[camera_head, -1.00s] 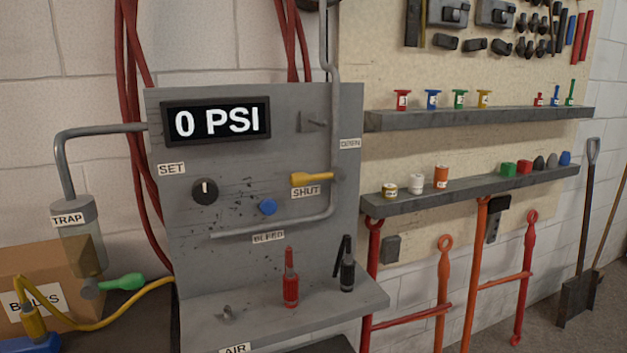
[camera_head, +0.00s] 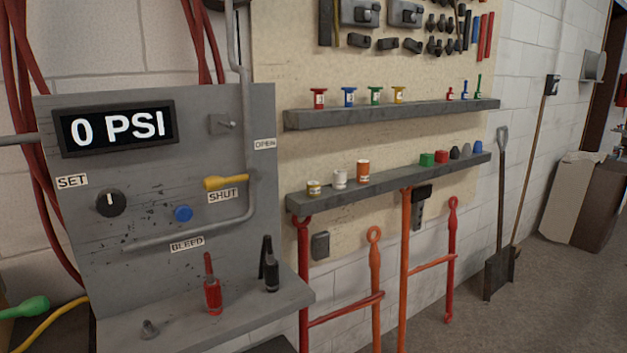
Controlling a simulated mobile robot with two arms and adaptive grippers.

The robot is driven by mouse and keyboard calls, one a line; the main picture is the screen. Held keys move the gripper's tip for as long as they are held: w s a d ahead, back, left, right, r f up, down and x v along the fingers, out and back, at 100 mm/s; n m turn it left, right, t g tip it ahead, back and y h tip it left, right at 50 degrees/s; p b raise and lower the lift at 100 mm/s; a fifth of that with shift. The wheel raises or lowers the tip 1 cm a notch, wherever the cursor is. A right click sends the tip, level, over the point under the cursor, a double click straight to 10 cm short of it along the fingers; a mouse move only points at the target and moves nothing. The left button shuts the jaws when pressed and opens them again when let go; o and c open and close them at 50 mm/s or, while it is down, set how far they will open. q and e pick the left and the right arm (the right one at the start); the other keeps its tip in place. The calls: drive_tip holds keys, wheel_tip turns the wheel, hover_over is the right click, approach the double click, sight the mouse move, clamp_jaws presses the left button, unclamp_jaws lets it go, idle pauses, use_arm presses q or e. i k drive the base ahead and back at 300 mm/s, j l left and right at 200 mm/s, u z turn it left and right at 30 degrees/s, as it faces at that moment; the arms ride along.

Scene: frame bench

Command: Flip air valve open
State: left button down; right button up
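The air valve's yellow lever (camera_head: 226,182) is on the grey panel (camera_head: 205,150) at the left of the head view. It lies about horizontal, with its handle end pointing left, just above the SHUT label (camera_head: 222,195). The OPEN label (camera_head: 264,144) is higher up, near the panel's right edge. The pressure display (camera_head: 116,128) reads 0 PSI. Neither of my grippers is in view.
A red tool (camera_head: 212,290) and a black tool (camera_head: 270,268) stand on the panel's ledge (camera_head: 255,310). Two shelves (camera_head: 390,116) with small parts are on the wall to the right. Red and orange bars stand below them. Open floor (camera_head: 540,300) shows at the right.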

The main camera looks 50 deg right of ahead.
sight(210, 183)
drive_tip(key=k+z, duration=0.15)
drive_tip(key=z, duration=0.8)
